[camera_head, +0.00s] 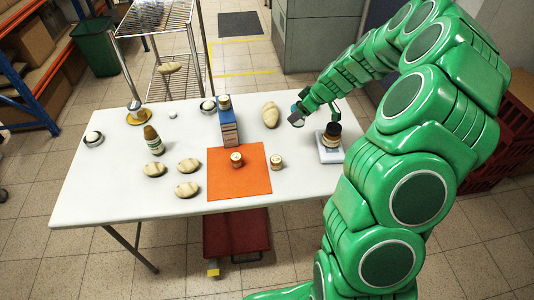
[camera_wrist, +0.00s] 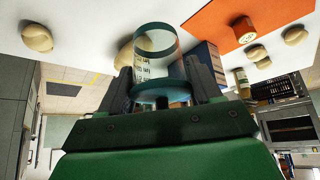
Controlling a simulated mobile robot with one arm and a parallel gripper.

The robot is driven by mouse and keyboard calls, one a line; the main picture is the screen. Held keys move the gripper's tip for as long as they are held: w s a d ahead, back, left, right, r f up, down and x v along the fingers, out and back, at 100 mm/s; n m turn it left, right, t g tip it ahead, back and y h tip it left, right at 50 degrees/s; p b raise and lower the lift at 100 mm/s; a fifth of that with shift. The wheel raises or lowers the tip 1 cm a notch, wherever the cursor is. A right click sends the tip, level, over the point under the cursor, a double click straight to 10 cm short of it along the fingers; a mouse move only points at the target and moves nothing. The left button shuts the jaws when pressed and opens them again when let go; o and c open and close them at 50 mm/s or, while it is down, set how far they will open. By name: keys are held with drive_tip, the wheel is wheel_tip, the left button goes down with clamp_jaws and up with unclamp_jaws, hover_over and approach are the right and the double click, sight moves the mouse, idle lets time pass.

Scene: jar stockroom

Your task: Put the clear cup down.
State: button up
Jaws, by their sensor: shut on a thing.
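In the wrist view the clear cup (camera_wrist: 158,66), see-through with teal ends, sits between the two fingers of my gripper (camera_wrist: 162,82). My gripper is shut on it. In the head view my gripper (camera_head: 297,117) is over the right part of the white table (camera_head: 110,185), between a large potato-like lump (camera_head: 270,115) and a white scale (camera_head: 328,152). The cup is small and hard to make out there, partly hidden by my gripper. I cannot tell its height above the table.
A dark jar (camera_head: 332,134) stands on the scale. An orange mat (camera_head: 222,181) holds a small jar (camera_head: 236,160), with another jar (camera_head: 277,162) beside its right edge. The table's front right is bare.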

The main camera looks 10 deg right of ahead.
drive_tip(key=s+a+f+n+g+y, duration=0.15)
drive_tip(key=s+a+n, duration=0.25)
drive_tip(key=s+a, duration=0.45)
drive_tip(key=s+a+f+n+g, duration=0.25)
drive_tip(key=s+a, duration=0.35)
drive_tip(key=a, duration=0.5)
drive_tip(key=shift+n, duration=0.25)
drive_tip(key=shift+s+d+f, duration=0.1)
drive_tip(key=shift+f, duration=1.85)
drive_tip(key=shift+d+f, duration=0.1)
drive_tip(key=shift+f, duration=1.8)
drive_tip(key=shift+f, duration=0.1)
drive_tip(key=o, duration=1)
drive_tip(key=v, duration=1.2)
drive_tip(key=shift+s, duration=0.2)
drive_tip(key=shift+r, duration=0.25)
